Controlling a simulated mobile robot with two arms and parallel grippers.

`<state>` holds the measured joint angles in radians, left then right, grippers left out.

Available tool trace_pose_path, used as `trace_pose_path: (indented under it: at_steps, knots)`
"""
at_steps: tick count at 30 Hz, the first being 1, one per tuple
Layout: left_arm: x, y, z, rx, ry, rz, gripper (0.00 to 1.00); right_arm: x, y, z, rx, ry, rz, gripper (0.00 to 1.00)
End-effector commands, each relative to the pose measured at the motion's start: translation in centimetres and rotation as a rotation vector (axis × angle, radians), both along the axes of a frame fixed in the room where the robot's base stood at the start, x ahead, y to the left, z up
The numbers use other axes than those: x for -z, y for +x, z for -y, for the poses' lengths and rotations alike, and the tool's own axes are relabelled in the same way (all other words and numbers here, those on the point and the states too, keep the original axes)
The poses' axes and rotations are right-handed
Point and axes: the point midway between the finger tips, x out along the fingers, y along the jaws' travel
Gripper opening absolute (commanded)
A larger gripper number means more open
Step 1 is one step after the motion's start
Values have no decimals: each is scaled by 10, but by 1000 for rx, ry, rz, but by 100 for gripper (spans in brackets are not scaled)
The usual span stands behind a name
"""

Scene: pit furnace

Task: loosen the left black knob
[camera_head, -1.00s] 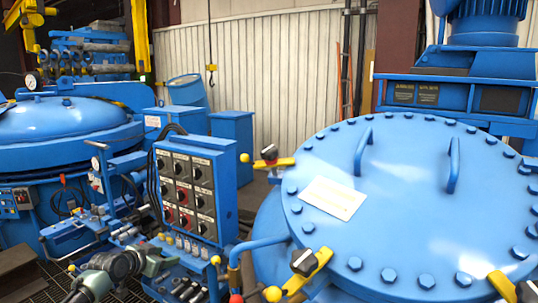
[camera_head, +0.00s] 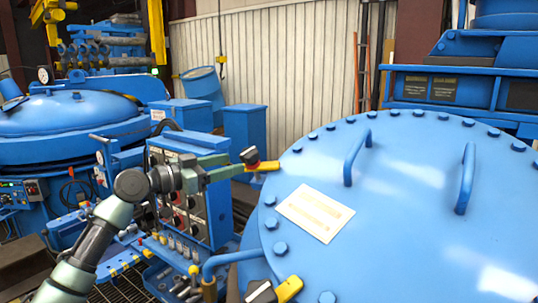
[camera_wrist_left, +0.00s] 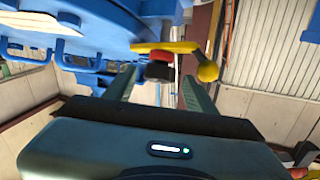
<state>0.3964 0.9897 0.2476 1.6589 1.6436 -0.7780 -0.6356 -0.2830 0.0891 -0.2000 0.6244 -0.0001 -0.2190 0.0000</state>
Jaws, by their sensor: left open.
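The left black knob (camera_head: 250,156) sits on a yellow clamp arm (camera_head: 265,166) with a red part under it, at the left rim of the large blue lid. My left gripper (camera_head: 237,164) is open with its fingertips close to the knob in the head view. In the left wrist view, the black knob (camera_wrist_left: 160,71) shows between the spread fingers of the gripper (camera_wrist_left: 159,80), with the red part (camera_wrist_left: 162,56) and yellow arm (camera_wrist_left: 165,47) beyond it. I cannot tell whether a finger touches the knob. My right gripper is not in view.
A blue control panel (camera_head: 218,205) stands behind my left gripper. A yellow ball (camera_wrist_left: 208,71) ends the clamp arm.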

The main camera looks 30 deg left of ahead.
Motion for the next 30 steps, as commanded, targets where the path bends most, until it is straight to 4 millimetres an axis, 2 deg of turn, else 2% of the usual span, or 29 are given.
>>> trace_pose_path:
  at_steps: [4,11,14,21,25,30]
  knots:
    - [-4,1,1,2,0,4,56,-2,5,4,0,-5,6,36]
    - [-9,27,12,4,-3,4,56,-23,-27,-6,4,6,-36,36]
    - [-8,43,18,3,-3,4,56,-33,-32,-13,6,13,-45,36]
    - [-4,68,28,1,-2,3,56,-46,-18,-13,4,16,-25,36]
    - [-2,72,29,1,1,2,56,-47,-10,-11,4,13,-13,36]
    - [-1,72,29,1,2,3,56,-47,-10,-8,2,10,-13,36]
